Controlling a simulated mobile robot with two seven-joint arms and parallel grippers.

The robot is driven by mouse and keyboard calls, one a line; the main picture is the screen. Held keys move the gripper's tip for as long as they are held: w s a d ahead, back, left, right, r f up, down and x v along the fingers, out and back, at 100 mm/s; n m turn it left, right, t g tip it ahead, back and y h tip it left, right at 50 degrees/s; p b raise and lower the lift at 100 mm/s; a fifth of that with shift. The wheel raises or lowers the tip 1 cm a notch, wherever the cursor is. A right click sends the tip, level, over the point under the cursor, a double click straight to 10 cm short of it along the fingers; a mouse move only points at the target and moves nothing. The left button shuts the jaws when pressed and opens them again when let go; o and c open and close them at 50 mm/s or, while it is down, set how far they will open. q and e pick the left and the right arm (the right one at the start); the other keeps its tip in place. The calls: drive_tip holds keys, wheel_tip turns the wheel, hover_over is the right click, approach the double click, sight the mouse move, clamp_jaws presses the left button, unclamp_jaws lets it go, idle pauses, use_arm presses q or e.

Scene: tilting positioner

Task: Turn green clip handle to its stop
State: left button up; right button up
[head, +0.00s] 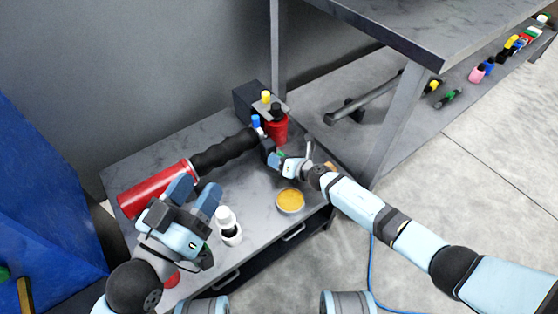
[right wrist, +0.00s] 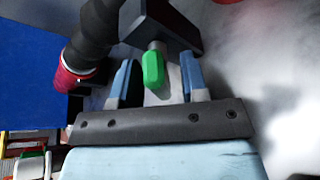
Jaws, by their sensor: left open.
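The green clip handle (right wrist: 153,68) shows in the right wrist view on a short metal stem below a dark block (right wrist: 165,25). My right gripper (right wrist: 158,82) is open, with one finger on each side of the handle and a visible gap to both. In the head view a bit of green (head: 281,154) shows at my right gripper (head: 275,158), which hides most of that spot. My left gripper (head: 194,192) is open and empty above the bench, beside a red cylinder (head: 150,189).
A black ribbed hose (head: 225,150) runs from the red cylinder across the grey bench (head: 130,165). A red bottle (head: 275,128), a blue-topped part (head: 256,122) and a yellow-topped part (head: 265,97) stand behind my right gripper. A white bottle (head: 228,226) and yellow dish (head: 290,201) stand in front.

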clamp_jaws()
drive_tip(key=m+b, duration=0.1)
drive_tip(key=m+y+b, duration=0.1)
drive_tip(key=b, duration=0.1)
drive_tip(key=shift+f+m+y, duration=0.3)
drive_tip(key=shift+m, duration=0.1)
drive_tip(key=shift+r+m+y, duration=0.3)
drive_tip(key=shift+m+y, duration=0.1)
drive_tip(key=shift+m, duration=0.3)
use_arm(q)
drive_tip(key=f+g, duration=0.1)
drive_tip(key=f, duration=0.1)
drive_tip(key=f+g, duration=0.1)
drive_tip(key=f, duration=0.1)
drive_tip(key=shift+w+d+f, duration=0.1)
drive_tip(key=shift+d+f, duration=0.1)
drive_tip(key=shift+f, duration=0.2)
use_arm(e)
drive_tip(key=shift+o, duration=0.4)
unclamp_jaws()
